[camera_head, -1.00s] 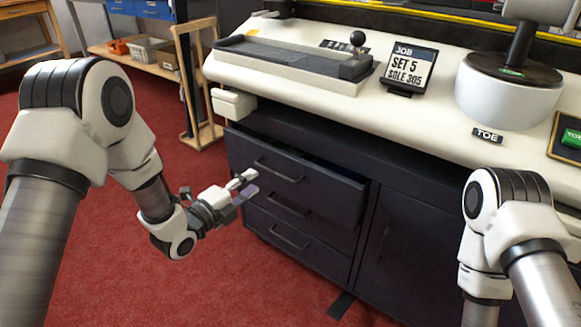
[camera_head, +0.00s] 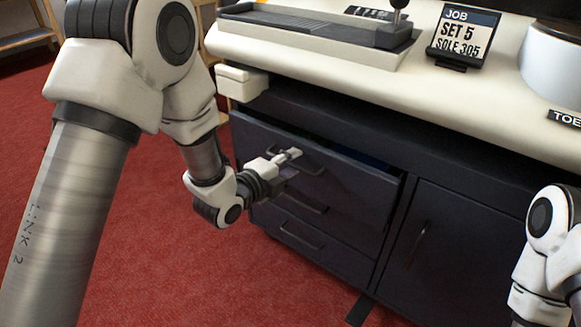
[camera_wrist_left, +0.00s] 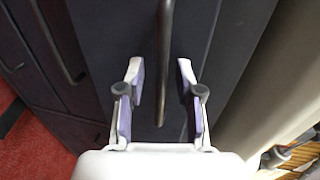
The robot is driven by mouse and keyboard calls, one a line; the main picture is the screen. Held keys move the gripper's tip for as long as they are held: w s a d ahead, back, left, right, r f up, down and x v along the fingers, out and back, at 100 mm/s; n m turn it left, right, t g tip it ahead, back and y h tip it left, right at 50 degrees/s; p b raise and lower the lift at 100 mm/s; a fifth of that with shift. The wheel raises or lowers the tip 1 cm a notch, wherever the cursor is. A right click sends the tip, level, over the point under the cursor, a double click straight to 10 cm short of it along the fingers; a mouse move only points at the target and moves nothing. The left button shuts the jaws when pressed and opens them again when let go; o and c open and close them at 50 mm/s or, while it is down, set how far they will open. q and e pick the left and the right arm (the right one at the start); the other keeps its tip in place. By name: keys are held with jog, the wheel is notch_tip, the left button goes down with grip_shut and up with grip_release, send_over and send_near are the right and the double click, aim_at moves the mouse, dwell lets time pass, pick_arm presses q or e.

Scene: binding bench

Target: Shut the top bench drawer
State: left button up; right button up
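The dark top drawer (camera_head: 350,190) of the bench stands partly pulled out, with a gap showing along its upper edge at the right. Its bar handle (camera_head: 312,168) is partly covered by my left gripper (camera_head: 290,158), which is at the drawer front. In the left wrist view, my left gripper (camera_wrist_left: 160,78) is open, its two fingers apart on either side of the handle (camera_wrist_left: 166,50). No finger visibly touches the bar, and I cannot tell how deep the bar sits between them. My right gripper is out of view; only part of that arm shows at the right edge.
Two lower drawers (camera_head: 300,235) look shut, below the top one. A cupboard door (camera_head: 425,240) is to the right. The pale worktop (camera_head: 330,75) overhangs the drawers and holds a job sign (camera_head: 462,38). Red carpet (camera_head: 200,285) in front is clear.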

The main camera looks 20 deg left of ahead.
pick_arm(q)
grip_shut()
jog(key=w, duration=0.2)
jog(key=w+d+p, duration=0.1)
jog(key=w, duration=0.1)
jog(key=shift+w+d+r, duration=0.1)
jog(key=shift+d, duration=0.1)
grip_release()
jog(key=shift+w+d, duration=0.1)
jog(key=v, duration=1.2)
